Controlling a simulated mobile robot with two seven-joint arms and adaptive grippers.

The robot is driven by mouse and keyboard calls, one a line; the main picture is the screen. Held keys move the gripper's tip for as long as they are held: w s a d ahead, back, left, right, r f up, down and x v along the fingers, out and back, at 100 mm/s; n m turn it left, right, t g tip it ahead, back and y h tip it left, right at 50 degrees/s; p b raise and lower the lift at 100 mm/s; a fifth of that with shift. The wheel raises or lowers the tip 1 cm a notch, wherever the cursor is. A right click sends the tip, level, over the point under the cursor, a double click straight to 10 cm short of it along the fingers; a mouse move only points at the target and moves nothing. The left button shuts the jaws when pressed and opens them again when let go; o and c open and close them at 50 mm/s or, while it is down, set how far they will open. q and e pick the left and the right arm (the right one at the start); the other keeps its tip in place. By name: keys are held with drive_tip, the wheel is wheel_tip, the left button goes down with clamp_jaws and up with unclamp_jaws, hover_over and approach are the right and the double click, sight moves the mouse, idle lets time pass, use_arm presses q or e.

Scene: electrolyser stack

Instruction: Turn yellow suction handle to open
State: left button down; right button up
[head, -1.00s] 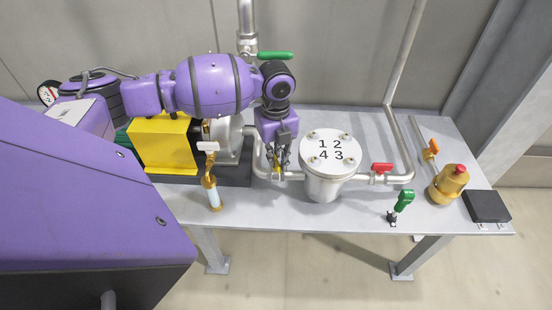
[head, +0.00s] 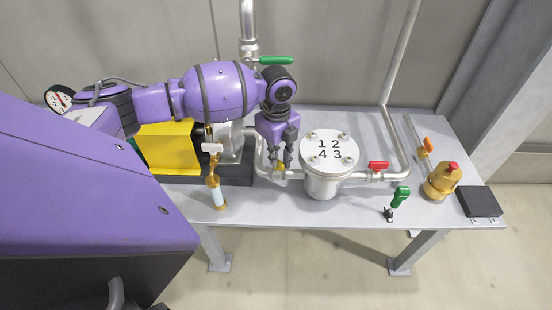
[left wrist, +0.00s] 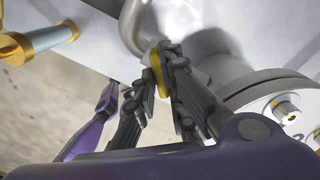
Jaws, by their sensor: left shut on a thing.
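The yellow suction handle (head: 280,168) sits on the pipe fitting just left of the white-lidded cylindrical vessel (head: 329,160). My left gripper (head: 281,163) reaches down to it from above. In the left wrist view the yellow handle (left wrist: 156,70) shows between the two dark fingertips, and the gripper (left wrist: 163,62) is shut on it. The fingers cover most of the handle, so its exact angle is hard to tell.
Close by are a yellow block (head: 168,148), a white-handled brass fitting (head: 214,170) and a red valve handle (head: 378,166). A green lever (head: 400,197), a brass device (head: 443,182) and a black box (head: 480,202) stand at the right. The bench's front strip is mostly clear.

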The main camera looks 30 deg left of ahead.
use_arm(q)
drive_tip(key=shift+r+n, duration=0.1)
drive_tip(key=shift+n, duration=0.3)
use_arm(e)
drive_tip(key=shift+w+r, duration=0.15)
drive_tip(key=shift+r, duration=0.25)
drive_tip(key=shift+s+d+f, duration=0.1)
drive_tip(key=shift+s, duration=0.1)
use_arm(q)
drive_tip(key=shift+n+p, duration=0.65)
drive_tip(key=shift+n, duration=0.35)
drive_tip(key=shift+n+p, duration=0.45)
drive_tip(key=shift+n, duration=0.65)
use_arm(e)
drive_tip(key=shift+t, duration=0.5)
drive_tip(key=w+r, duration=0.1)
drive_tip(key=r, duration=0.1)
drive_tip(key=w+r, duration=0.2)
drive_tip(key=shift+w+r, duration=0.1)
drive_tip(key=shift+w, duration=0.05)
use_arm(q)
drive_tip(key=shift+n, duration=0.3)
